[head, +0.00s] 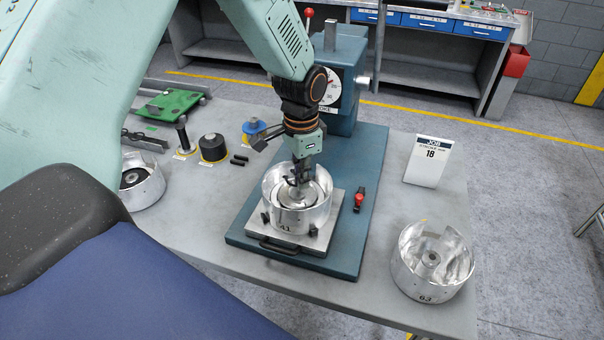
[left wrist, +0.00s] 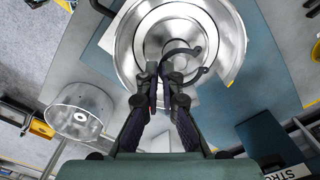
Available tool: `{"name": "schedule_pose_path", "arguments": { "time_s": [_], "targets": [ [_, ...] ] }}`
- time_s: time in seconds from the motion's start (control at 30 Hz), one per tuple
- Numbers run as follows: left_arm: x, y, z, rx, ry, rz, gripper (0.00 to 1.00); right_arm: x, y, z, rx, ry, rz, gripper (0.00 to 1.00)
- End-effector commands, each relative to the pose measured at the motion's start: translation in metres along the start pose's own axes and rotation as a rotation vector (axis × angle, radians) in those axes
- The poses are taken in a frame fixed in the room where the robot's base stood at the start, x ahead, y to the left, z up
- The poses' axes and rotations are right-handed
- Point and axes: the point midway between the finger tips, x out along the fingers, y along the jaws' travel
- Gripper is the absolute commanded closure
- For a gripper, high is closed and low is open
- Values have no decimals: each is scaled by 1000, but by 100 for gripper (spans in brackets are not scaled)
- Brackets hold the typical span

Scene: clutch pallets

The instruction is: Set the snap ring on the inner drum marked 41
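The drum marked 41 (head: 287,221) stands upright on a metal plate (head: 325,238) on the blue press base. Its open top faces up, and its bright interior fills the upper middle of the left wrist view (left wrist: 130,50). My left gripper (head: 299,178) points down into the drum's mouth. In the left wrist view its fingers (left wrist: 164,82) are closed together on a dark, open snap ring (left wrist: 190,51). I cannot tell whether the ring touches the drum. My right gripper is not in view.
A drum marked 63 (head: 424,291) stands at the table's right end, another drum (head: 148,191) at the left. The blue press (head: 345,82) rises behind. A red-knobbed lever (head: 359,199) and a job card marked 18 (head: 428,162) are right of the plate. Small tools lie back left.

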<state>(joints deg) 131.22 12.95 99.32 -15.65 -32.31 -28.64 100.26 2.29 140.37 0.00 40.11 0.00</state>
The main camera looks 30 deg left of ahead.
Motion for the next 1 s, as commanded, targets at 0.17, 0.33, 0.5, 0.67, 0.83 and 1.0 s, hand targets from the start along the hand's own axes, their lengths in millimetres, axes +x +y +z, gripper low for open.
{"name": "schedule_pose_path", "arguments": {
  "time_s": [0.17,0.33,0.5,0.67,0.83,1.0],
  "targets": [
    [0,0,0,0,0,0,100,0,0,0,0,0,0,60],
    [0,0,0,0,1,0,82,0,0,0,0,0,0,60],
    [0,0,0,0,1,0,68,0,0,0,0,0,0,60],
    [0,0,0,0,1,0,68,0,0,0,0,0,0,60],
    [0,0,0,0,1,0,68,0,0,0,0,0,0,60],
    [0,0,0,0,1,0,68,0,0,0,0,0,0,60]
  ]
}}
